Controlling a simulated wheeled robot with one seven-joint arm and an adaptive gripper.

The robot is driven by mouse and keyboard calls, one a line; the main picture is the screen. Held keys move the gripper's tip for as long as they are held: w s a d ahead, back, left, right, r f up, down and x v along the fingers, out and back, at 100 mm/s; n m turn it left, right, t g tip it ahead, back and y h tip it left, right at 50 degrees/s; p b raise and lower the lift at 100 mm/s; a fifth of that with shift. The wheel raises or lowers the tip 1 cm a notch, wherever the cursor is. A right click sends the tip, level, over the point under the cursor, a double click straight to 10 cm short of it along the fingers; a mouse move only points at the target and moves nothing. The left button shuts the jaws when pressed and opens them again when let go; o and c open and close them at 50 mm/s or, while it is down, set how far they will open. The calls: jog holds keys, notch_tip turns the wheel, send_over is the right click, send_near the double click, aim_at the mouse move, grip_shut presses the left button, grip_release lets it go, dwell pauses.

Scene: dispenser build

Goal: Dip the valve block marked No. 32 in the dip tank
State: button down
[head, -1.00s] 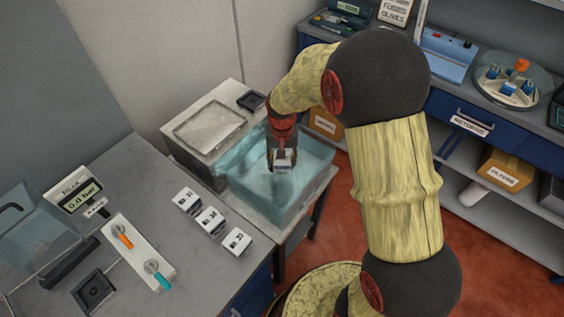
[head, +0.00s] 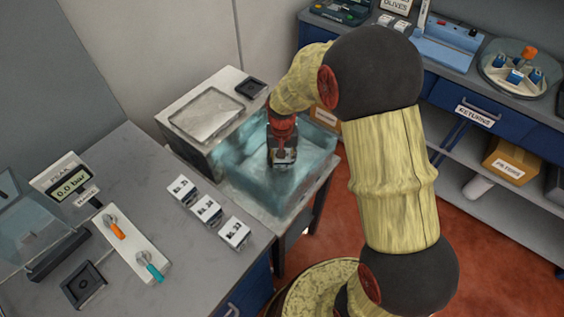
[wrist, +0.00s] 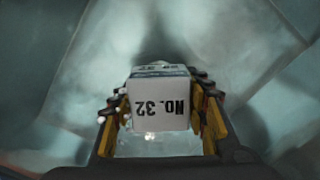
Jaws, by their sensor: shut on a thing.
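My gripper (head: 283,157) is inside the dip tank (head: 325,185), a clear-walled tank of bluish liquid. It is shut on a white valve block (wrist: 160,108), whose face reads "NO. 32" upside down in the wrist view. The yellow-edged fingers grip the block from both sides. In the wrist view the surroundings are hazy and blue-grey, with small bright bubble-like spots beside the fingers, so the block appears to be in the liquid. In the head view the block is small and dark between the fingers, and its exact depth cannot be told.
Several white blocks (head: 207,209) stand in a row on the grey counter (head: 150,180) left of the tank. A metal drain tray (head: 205,117) adjoins the tank behind. A valve panel (head: 130,249) and a "0.0 bar" gauge (head: 72,189) are further left.

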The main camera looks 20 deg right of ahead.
jog(key=shift+f, duration=0.45)
dwell(0.5)
jog(key=c, duration=1)
grip_release()
notch_tip(320, 180, up, 11)
jog(key=shift+r, duration=0.45)
jog(key=shift+s+r, duration=0.15)
jog(key=shift+r, duration=0.3)
jog(key=s+r+n+t, duration=0.1)
jog(key=s+r+t, duration=0.1)
jog(key=s+r, duration=0.3)
jog(key=s+r+n+t, duration=0.1)
jog(key=s+r, duration=0.4)
jog(key=s, duration=0.5)
jog(key=s+r+n+t, duration=0.1)
jog(key=s+r+t, duration=0.1)
jog(key=s+r, duration=0.3)
jog(key=shift+s+d+r+n+t, duration=0.1)
jog(key=shift+s+r+n+t, duration=0.1)
jog(key=shift+s, duration=0.5)
jog(key=shift+s+d+r+n+t, duration=0.1)
jog(key=shift+s+r, duration=0.05)
jog(key=shift+s, duration=0.5)
